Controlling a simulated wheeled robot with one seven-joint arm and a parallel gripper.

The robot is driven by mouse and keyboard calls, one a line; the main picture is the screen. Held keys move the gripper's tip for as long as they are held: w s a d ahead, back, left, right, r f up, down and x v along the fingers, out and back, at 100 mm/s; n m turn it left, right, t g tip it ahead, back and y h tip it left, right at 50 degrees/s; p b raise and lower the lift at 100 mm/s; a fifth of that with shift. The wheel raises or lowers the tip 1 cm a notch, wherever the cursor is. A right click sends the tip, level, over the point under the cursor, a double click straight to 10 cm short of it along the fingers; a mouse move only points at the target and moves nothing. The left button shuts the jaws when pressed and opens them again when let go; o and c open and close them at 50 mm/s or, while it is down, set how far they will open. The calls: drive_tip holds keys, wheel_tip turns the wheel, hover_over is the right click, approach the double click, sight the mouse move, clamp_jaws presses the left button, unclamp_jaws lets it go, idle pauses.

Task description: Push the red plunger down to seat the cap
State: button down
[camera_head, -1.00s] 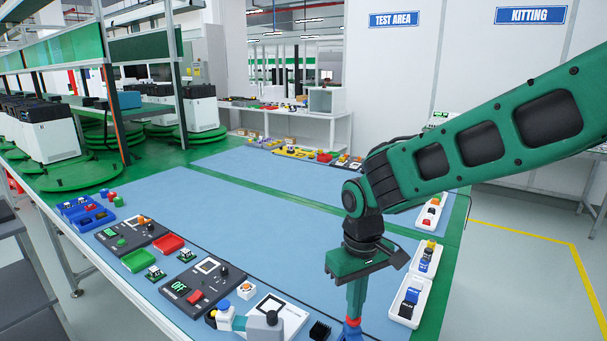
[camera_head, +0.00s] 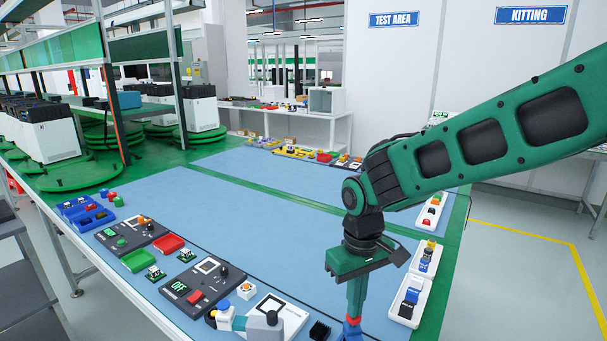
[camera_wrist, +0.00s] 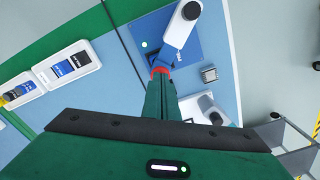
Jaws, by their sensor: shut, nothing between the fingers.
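My gripper (camera_head: 354,314) points straight down at the near edge of the bench, its green fingers shut with nothing between them. A small red part (camera_wrist: 160,70), seemingly the red plunger, shows right at the fingertips in the wrist view. It looks in line with the fingers and touching or very close; I cannot tell which. A blue part (camera_wrist: 166,59) shows just beyond it, over a blue plate (camera_wrist: 208,48) with a green light. The cap is not visible; the fingers and red part hide that spot.
A white arm with a dark knob (camera_wrist: 191,11) stands close to the fingertips. A ribbed black block (camera_head: 320,330) and a white press (camera_head: 253,322) stand left of the gripper. White trays (camera_head: 408,311) lie to its right. The blue mat's middle is clear.

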drive_tip(key=shift+r, duration=1.6)
